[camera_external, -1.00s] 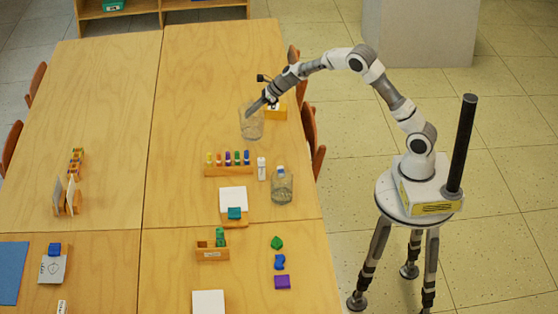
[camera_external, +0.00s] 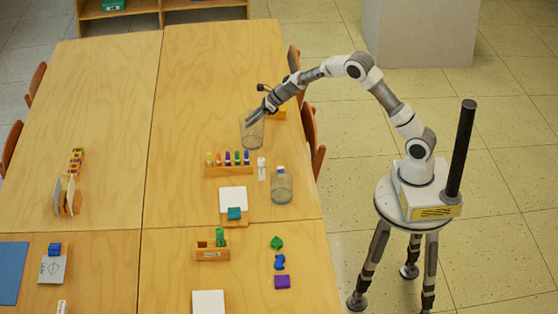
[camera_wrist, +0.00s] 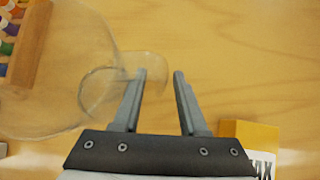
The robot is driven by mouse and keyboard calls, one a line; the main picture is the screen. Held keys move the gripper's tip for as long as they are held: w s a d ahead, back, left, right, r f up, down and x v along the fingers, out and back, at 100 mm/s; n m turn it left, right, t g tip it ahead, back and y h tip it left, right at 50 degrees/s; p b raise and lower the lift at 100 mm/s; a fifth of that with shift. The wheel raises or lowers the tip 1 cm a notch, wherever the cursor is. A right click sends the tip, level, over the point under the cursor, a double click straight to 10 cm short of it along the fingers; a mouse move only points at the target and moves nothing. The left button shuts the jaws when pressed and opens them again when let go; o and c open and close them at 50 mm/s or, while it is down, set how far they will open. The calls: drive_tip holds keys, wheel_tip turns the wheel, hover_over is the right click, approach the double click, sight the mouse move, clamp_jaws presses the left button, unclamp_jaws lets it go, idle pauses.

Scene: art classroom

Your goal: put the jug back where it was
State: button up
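The clear glass jug (camera_external: 252,133) is near the right edge of the long table, beyond the row of coloured pots. My gripper (camera_external: 250,119) is at its upper part, angled down from the right. In the wrist view the jug (camera_wrist: 60,75) fills the left side, with its glass handle (camera_wrist: 153,62) reaching between the fingertips. Whether the jug's base touches the table is hard to tell.
A second glass vessel (camera_external: 281,188) stands nearer, beside a white bottle (camera_external: 261,169). A wooden rack of coloured pots (camera_external: 229,170) is just in front of the jug. A yellow box (camera_wrist: 247,135) is close behind my gripper. Bare tabletop (camera_external: 200,90) lies left of the jug.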

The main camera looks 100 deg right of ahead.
drive_tip(key=shift+s+r, duration=0.2)
drive_tip(key=shift+r, duration=0.3)
drive_tip(key=p+v, duration=0.3)
drive_tip(key=v, duration=0.8)
drive_tip(key=shift+s, duration=0.2)
drive_tip(key=s+a+r+n+g+y, duration=0.1)
drive_tip(key=s+a+r+n, duration=0.15)
drive_tip(key=a+n, duration=0.4)
drive_tip(key=s+a+r+n+g+y, duration=0.1)
drive_tip(key=s+a+r+n, duration=0.2)
drive_tip(key=a, duration=0.6)
drive_tip(key=s+a+r+n+y, duration=0.1)
drive_tip(key=s+a+r+n, duration=0.15)
drive_tip(key=a+n, duration=0.5)
drive_tip(key=s+a+r+n+h, duration=0.1)
drive_tip(key=s+a+n, duration=0.3)
drive_tip(key=s+n, duration=0.3)
drive_tip(key=s+a+n+g+h, duration=0.1)
drive_tip(key=s+a+n, duration=0.2)
drive_tip(key=s+n, duration=0.3)
drive_tip(key=s+a+r+n+h, duration=0.1)
drive_tip(key=s+a+n, duration=0.3)
drive_tip(key=s+n, duration=0.3)
wheel_tip(320, 180, up, 18)
drive_tip(key=p, duration=1.8)
drive_tip(key=shift+d, duration=0.2)
